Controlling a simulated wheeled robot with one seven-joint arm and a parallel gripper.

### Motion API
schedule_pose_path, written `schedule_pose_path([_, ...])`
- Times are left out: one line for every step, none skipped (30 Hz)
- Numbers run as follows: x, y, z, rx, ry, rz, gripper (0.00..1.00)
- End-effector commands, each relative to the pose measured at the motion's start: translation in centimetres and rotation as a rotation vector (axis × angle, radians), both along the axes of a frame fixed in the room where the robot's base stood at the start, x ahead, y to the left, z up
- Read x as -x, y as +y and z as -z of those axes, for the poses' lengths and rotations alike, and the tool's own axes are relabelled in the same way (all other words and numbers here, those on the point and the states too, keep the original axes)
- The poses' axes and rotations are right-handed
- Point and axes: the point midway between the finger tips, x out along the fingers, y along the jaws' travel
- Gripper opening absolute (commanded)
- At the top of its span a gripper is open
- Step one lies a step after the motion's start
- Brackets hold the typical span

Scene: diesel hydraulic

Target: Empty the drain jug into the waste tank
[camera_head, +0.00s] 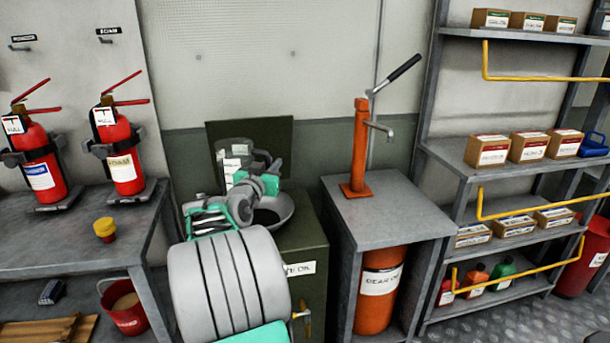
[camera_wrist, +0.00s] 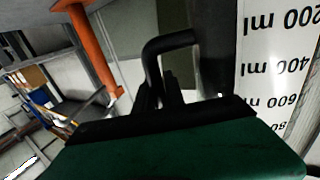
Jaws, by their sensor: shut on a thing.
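My gripper (camera_head: 268,172) is shut on the handle and holds the jug above the back of the waste tank. The wrist view shows the black handle (camera_wrist: 168,42), my gripper's fingers (camera_wrist: 160,92) and the jug's white millilitre scale (camera_wrist: 278,70). The waste tank (camera_head: 305,250) is a dark green cabinet with a grey funnel basin (camera_head: 286,212) and a raised lid (camera_head: 278,135). My arm covers part of the basin. The jug's contents are hidden.
An orange hand pump (camera_head: 360,145) stands on a grey stand (camera_head: 395,210) right of the tank. Shelves (camera_head: 470,185) with boxes are farther right. A grey bench (camera_head: 75,235) with extinguishers (camera_head: 122,158) and a yellow-topped red cup (camera_head: 105,230) is at left.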

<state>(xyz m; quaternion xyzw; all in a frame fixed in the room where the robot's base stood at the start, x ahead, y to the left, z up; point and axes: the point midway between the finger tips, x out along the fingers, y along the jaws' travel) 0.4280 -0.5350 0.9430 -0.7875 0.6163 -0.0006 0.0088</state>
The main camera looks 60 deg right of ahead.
Motion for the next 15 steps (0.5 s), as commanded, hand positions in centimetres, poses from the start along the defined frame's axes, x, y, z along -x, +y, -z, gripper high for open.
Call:
schedule_pose_path([1.7, -1.9, 0.3, 0.007, -0.007, 0.036, 0.00])
schedule_pose_path([2.5, -2.9, 0.5, 0.008, -0.006, 0.053, 0.00])
schedule_pose_path([3.5, -3.9, 0.6, 0.010, -0.006, 0.072, 0.00])
schedule_pose_path([4.1, -4.6, 0.6, 0.011, -0.006, 0.084, 0.00])
schedule_pose_path([4.7, -5.2, 0.7, 0.011, -0.006, 0.096, 0.00])
schedule_pose_path([5.4, -5.9, 0.8, 0.013, -0.005, 0.108, 0.00])
schedule_pose_path([5.8, -6.3, 0.8, 0.013, -0.005, 0.116, 0.00])
schedule_pose_path([6.1, -6.6, 0.8, 0.014, -0.005, 0.122, 0.00])
schedule_pose_path([6.4, -6.9, 0.8, 0.015, -0.006, 0.128, 0.00])
schedule_pose_path([6.6, -7.0, 0.8, 0.015, -0.006, 0.131, 0.00])
schedule_pose_path([6.7, -7.1, 0.8, 0.015, -0.005, 0.133, 0.00])
schedule_pose_path([6.8, -7.2, 0.8, 0.015, -0.005, 0.134, 0.00])
schedule_pose_path([6.8, -7.2, 0.9, 0.015, -0.005, 0.134, 0.00])
schedule_pose_path([6.8, -7.2, 0.9, 0.015, -0.005, 0.133, 0.00])
schedule_pose_path([6.8, -7.2, 1.0, 0.015, -0.005, 0.133, 0.00])
